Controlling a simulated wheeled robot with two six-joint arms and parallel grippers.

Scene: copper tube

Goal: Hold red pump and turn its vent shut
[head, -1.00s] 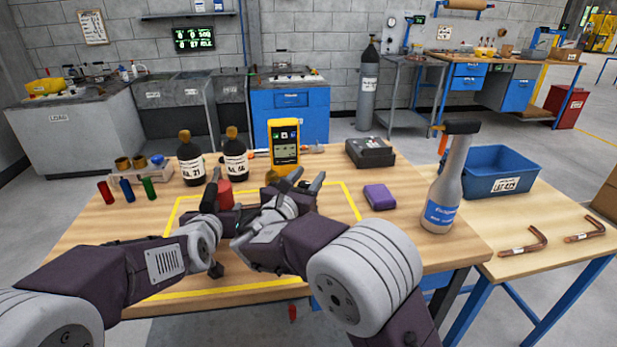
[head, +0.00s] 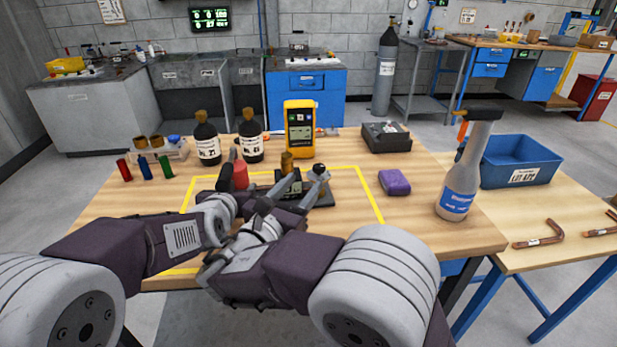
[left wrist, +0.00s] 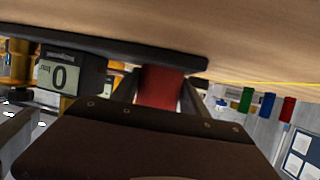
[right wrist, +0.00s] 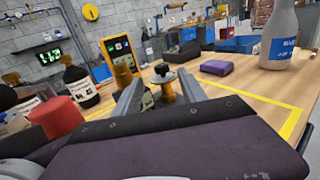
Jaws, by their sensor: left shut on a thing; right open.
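The red pump (head: 240,174) is a red cylinder on a dark base plate (head: 318,202) with a small display, inside the yellow outline. My left gripper (head: 236,181) is shut on the red cylinder; the left wrist view shows the red body (left wrist: 160,86) between its fingers, beside a display reading 0 (left wrist: 62,77). A black knob on a brass stem (head: 320,171), seemingly the vent, stands at the plate's right; it also shows in the right wrist view (right wrist: 163,72). My right gripper (right wrist: 160,88) is open and pointed at the knob, apart from it as far as I can tell.
Behind stand two dark bottles (head: 207,140) and a yellow handheld meter (head: 299,130). A purple block (head: 394,182) and a spray bottle (head: 461,175) are to the right. Red, blue and green small cylinders (head: 144,167) stand at the left. Table between plate and purple block is clear.

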